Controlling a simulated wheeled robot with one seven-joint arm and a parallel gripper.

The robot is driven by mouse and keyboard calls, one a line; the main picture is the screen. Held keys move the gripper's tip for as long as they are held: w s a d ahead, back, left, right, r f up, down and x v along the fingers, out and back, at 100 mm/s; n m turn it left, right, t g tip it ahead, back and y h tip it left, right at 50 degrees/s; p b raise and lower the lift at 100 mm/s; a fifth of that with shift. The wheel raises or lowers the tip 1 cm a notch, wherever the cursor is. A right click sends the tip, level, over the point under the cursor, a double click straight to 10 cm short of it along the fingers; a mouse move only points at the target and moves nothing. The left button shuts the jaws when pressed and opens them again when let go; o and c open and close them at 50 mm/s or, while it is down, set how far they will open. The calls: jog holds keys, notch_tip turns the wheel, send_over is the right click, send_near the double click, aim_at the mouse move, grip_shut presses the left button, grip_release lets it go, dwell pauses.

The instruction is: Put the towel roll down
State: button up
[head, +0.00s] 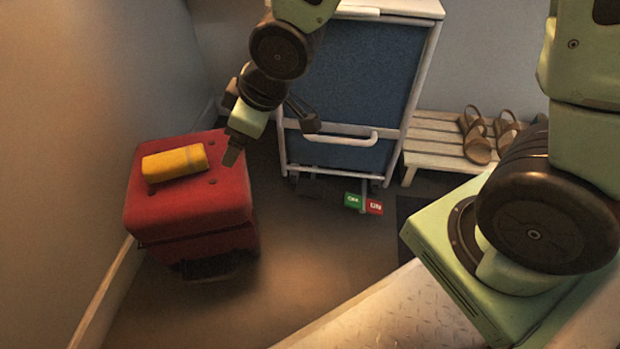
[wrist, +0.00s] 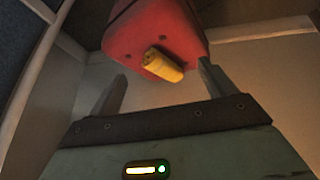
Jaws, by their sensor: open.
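The towel roll (head: 175,163) is yellow and lies on its side on top of the red padded stool (head: 190,215), at the left in the head view. It also shows in the wrist view (wrist: 163,65), lying on the red seat beyond my fingertips. My gripper (head: 270,140) is open and empty, to the right of the roll and apart from it. In the wrist view the two fingers of my gripper (wrist: 160,85) stand wide apart with nothing between them.
A blue-panelled cart (head: 365,75) with a white handle stands behind my gripper. Green and red pedals (head: 363,203) stick out at its base. A slatted bench (head: 435,147) with brown sandals (head: 476,135) stands at the right. The floor (head: 300,260) in front of the stool is clear.

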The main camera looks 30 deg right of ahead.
jog(key=s+d+r+m+g+h, duration=0.1)
jog(key=s+r+g, duration=0.1)
jog(key=s, duration=0.7)
jog(key=s+d+r+m+g+h, duration=0.1)
jog(key=s+d+r+g, duration=0.1)
jog(key=s, duration=0.8)
jog(key=shift+r+m+g+h, duration=0.3)
jog(key=shift+r+h, duration=0.1)
jog(key=shift+r, duration=0.05)
jog(key=shift+r, duration=0.1)
notch_tip(320, 180, up, 49)
jog(key=p, duration=4.9)
jog(key=shift+a, duration=0.25)
